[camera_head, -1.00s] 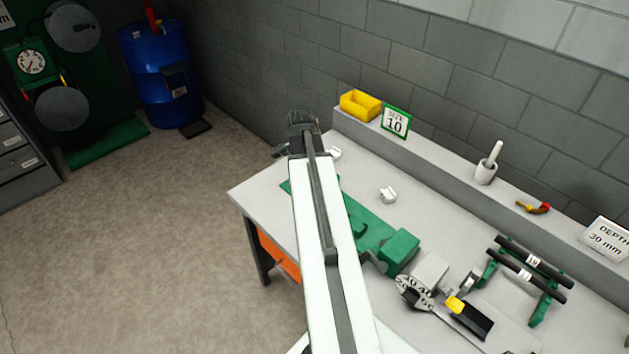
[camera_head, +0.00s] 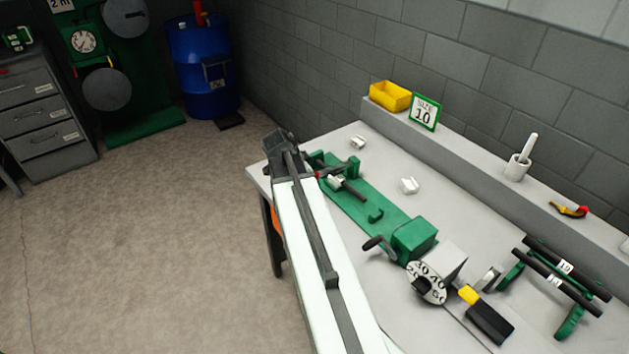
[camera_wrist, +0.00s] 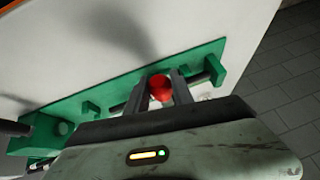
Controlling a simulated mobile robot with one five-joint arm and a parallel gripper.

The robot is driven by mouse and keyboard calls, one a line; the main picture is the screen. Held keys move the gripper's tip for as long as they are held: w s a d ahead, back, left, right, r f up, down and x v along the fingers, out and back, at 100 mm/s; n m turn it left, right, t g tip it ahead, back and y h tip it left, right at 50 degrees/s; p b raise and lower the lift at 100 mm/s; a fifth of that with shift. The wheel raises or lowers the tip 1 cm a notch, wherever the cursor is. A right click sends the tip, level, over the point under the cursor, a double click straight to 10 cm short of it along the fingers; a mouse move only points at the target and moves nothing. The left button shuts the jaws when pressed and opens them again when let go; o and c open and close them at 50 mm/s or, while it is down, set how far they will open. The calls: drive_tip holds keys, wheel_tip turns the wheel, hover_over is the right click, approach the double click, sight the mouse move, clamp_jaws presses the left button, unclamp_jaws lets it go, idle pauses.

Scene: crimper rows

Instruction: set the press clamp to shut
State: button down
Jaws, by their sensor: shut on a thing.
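The press clamp (camera_head: 352,168) sits at the far end of a long green bed on the workbench, with a dark rod and a pale metal block beside it. A red knob (camera_wrist: 160,87) shows in the wrist view between the two fingers of my gripper (camera_wrist: 158,90). The fingers are shut on it, one on each side. In the head view only a bit of red shows beside my wrist, and my arm hides the fingertips. I cannot tell how far the clamp is closed.
A green block with a crank (camera_head: 413,238) and a numbered dial (camera_head: 427,283) stand nearer on the bench. Two small white pieces lie behind the green bed (camera_head: 385,222). A yellow bin (camera_head: 390,96) and a size 10 sign (camera_head: 424,112) stand on the back ledge.

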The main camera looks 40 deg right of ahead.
drive_tip(key=shift+a+f+h+b, duration=0.2)
drive_tip(key=shift+f+h+b, duration=0.6)
drive_tip(key=shift+f+b, duration=0.9)
drive_tip(key=shift+r, duration=0.15)
drive_tip(key=c, duration=1.1)
unclamp_jaws()
drive_tip(key=shift+r, duration=0.2)
drive_tip(key=p+v, duration=0.5)
drive_tip(key=v, duration=0.2)
drive_tip(key=shift+a, duration=0.25)
